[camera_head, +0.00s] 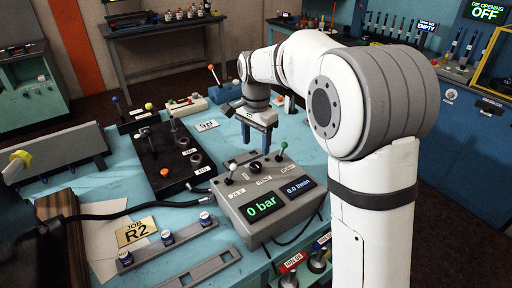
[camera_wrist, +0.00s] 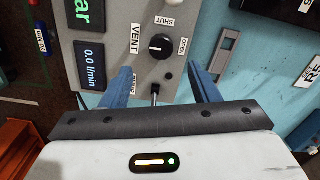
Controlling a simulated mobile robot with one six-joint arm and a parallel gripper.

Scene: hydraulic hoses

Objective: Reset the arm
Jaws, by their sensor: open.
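My gripper (camera_head: 257,136) hangs fingers-down from my white arm, above the back edge of the grey control box (camera_head: 268,196) in the head view. Its blue fingers are apart with nothing held between them. In the wrist view my gripper (camera_wrist: 163,75) has its fingers on either side of a small metal lever (camera_wrist: 155,91); I cannot tell whether they touch the box. A black knob (camera_wrist: 159,46) with VENT, SHUT and OPEN labels lies just beyond. The box's displays read 0 bar (camera_head: 261,206) and 0.0 l/min (camera_head: 297,187).
A dark block (camera_head: 165,165) with ports and a black hose (camera_head: 110,216) lie left on the blue bench. A JOB R2 card (camera_head: 137,231) and several blue-capped pieces sit at the front left. My arm covers the bench's right side.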

